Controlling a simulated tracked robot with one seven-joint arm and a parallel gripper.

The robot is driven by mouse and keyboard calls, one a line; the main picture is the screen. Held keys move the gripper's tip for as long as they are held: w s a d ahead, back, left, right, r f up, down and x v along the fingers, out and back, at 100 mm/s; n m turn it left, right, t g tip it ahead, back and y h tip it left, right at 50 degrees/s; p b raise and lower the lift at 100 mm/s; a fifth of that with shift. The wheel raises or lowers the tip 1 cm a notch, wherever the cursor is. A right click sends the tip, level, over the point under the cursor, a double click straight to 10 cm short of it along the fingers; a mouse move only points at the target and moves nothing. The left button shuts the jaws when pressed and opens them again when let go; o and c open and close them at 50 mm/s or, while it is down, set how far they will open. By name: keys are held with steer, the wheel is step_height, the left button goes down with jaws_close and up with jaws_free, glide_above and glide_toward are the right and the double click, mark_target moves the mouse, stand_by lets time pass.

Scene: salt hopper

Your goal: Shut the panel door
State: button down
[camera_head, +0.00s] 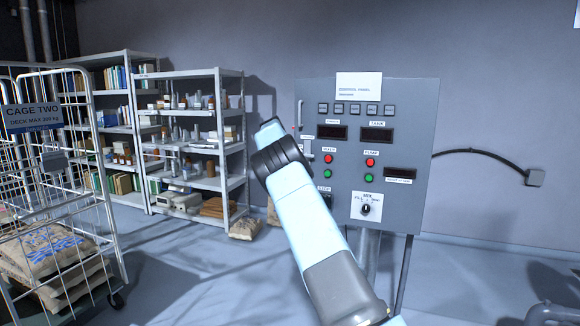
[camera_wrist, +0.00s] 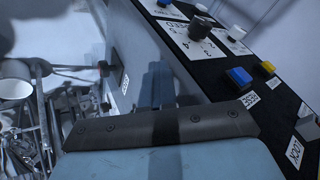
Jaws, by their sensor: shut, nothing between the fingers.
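The grey panel (camera_head: 405,215) stands right of centre in the head view, with displays, red and green buttons and a knob on its front. Small handle-like parts (camera_head: 308,147) show at its left edge. My arm crosses in front of its lower left, so I cannot clearly make out a door or how far one is open. My gripper (camera_wrist: 158,72) shows in the wrist view, shut and empty, beside a grey side face; touching or apart is unclear. In the head view my gripper is hidden. The wrist view also shows a black control face (camera_wrist: 215,65) with a knob and coloured buttons.
A wire cage trolley (camera_head: 110,215) with sacks stands at left. Grey shelves (camera_head: 222,130) with boxes and jars stand behind it. A sack (camera_head: 245,228) lies on the floor by the shelves. A cable (camera_head: 490,157) runs right from the panel.

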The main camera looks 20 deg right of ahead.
steer(key=s+a+f+v, duration=0.1)
steer(key=a+f+v, duration=0.1)
steer(key=v, duration=1)
steer(key=s+d+r+n+y, duration=0.1)
steer(key=s+d+r, duration=0.2)
steer(key=s, duration=0.3)
steer(key=s+d+r+n+y, duration=0.1)
steer(key=s+d+r+n, duration=0.1)
steer(key=s+d+r, duration=0.3)
steer(key=s+a+r+n+y, duration=0.1)
steer(key=s+n, duration=0.1)
steer(key=s, duration=0.7)
steer(key=s+a+r+n+y, duration=0.1)
steer(key=s+a+n+y, duration=0.15)
steer(key=s, duration=0.65)
steer(key=s+a+f+n, duration=0.3)
steer(key=s+f+n, duration=0.1)
steer(key=s, duration=0.8)
steer(key=s+a+f+n+t, duration=0.1)
steer(key=s+a+f+n, duration=0.2)
steer(key=s, duration=0.9)
steer(key=s+a+f+n, duration=0.2)
steer(key=s+f+n, duration=0.3)
steer(key=s, duration=0.7)
steer(key=shift+a, duration=0.4)
